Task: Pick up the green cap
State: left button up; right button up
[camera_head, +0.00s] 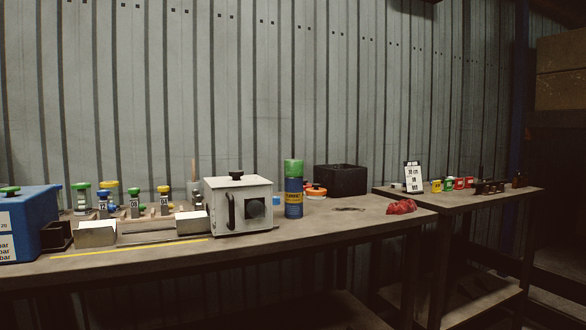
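A green cap (293,167) sits on top of an upright blue can (293,197) with a yellow label, right of the white box on the long bench. Other green tops show at the left: one on a clear jar (81,185), one on a small numbered holder (134,191), and one on the blue machine (9,190). The picture does not settle which one the task means. Neither of my grippers is in view.
The white box (222,207) with a black handle and knob stands left of the can. A black bin (341,180) and orange item (316,191) are behind it. A red cloth-like item (401,207) lies right. The bench front (330,225) is clear.

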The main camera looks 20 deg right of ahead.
aim_at(293, 167)
jog(key=i+l+z, duration=0.2)
jog(key=l, duration=0.25)
jog(key=l+z, duration=0.25)
jog(key=l, duration=0.2)
jog(key=i+l+z, duration=0.2)
jog(key=l, duration=0.2)
jog(key=k+l, duration=0.05)
